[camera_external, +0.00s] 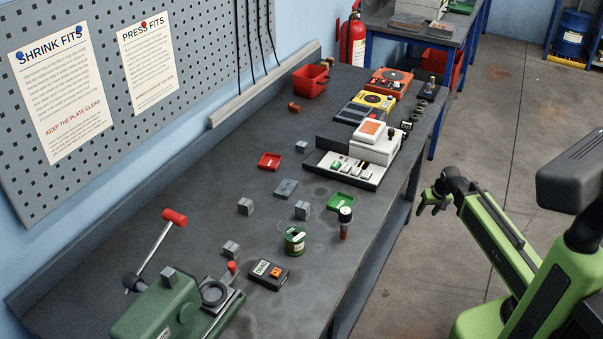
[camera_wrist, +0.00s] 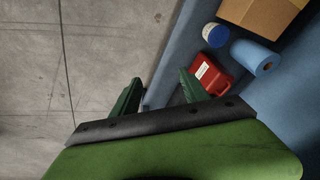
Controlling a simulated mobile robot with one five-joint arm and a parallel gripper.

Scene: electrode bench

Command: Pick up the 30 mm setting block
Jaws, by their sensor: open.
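Several small grey blocks stand apart on the dark bench in the external view: one at the left (camera_external: 245,206), one right of it (camera_external: 302,209), one nearer the press (camera_external: 231,249) and one farther back (camera_external: 301,146). Their markings are too small to read, so I cannot tell which is the 30 mm setting block. My gripper (camera_external: 432,201) is off the bench's right side, over the floor. In the wrist view my gripper (camera_wrist: 160,91) is open with nothing between its fingers; no block shows there.
A green tin (camera_external: 295,241), a dark-topped tool (camera_external: 344,224), a meter (camera_external: 269,273), a grey plate (camera_external: 286,189), red tray (camera_external: 269,161) and green tray (camera_external: 341,202) lie around the blocks. A green press (camera_external: 157,310) stands in front. A red jug (camera_wrist: 211,75) shows in the wrist view.

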